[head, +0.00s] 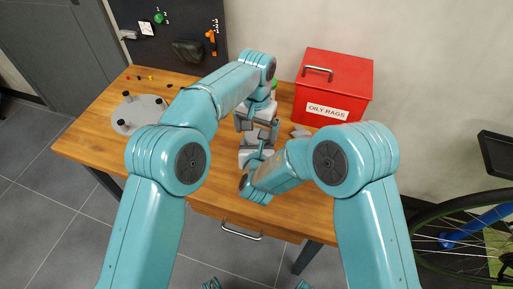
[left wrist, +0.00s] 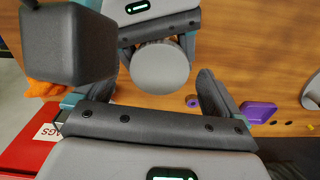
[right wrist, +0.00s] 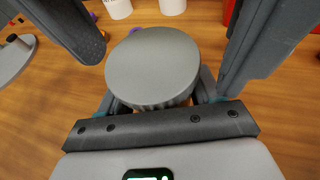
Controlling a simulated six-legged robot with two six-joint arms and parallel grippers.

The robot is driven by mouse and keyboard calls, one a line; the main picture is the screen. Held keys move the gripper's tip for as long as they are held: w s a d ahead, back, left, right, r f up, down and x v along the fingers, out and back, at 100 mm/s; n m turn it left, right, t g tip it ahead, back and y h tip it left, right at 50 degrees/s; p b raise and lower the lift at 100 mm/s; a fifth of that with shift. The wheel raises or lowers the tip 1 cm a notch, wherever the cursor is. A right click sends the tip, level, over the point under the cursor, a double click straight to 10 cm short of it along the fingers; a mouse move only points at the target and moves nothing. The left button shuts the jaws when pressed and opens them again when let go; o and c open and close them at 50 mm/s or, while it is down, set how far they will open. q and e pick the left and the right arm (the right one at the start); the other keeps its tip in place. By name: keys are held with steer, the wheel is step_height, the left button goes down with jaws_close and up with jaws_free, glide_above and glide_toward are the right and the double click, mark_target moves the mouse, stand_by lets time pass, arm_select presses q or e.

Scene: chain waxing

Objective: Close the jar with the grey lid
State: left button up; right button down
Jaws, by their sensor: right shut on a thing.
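The grey lid (right wrist: 153,62) is a round disc facing up, between the fingers of my right gripper in the right wrist view. It also shows in the left wrist view (left wrist: 160,67). A narrow brownish band, perhaps the jar (right wrist: 160,104), shows under its near edge; the rest is hidden, and I cannot tell how the lid sits on it. My right gripper (head: 257,138) is shut on what seems to be the jar; its fingers flank the disc. My left gripper (head: 257,120) is open, facing the right one, its fingers spread and apart from the lid.
A red oily-rags box (head: 333,85) stands at the back right of the wooden table (head: 300,205). A grey plate with black posts (head: 140,114) lies at the left. A purple block (left wrist: 257,112) and white cups (right wrist: 172,5) are beyond the grippers. The front right table is clear.

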arm_select(q)
steer(key=shift+r, duration=0.1)
steer(key=shift+r, duration=2.15)
steer(key=shift+c, duration=1.4)
steer(key=n, duration=0.3)
steer(key=shift+s+a+r, duration=0.15)
steer(key=shift+r, duration=0.05)
steer(key=shift+a+r+n, duration=0.1)
steer(key=shift+r+n, duration=0.25)
steer(key=shift+n, duration=0.75)
steer(key=r+n, duration=0.1)
steer(key=n, duration=0.1)
steer(key=r+n, duration=0.1)
steer(key=n, duration=0.1)
steer(key=shift+n, duration=0.3)
steer(key=shift+r+n, duration=0.2)
steer(key=shift+n, duration=0.1)
steer(key=shift+d, duration=0.25)
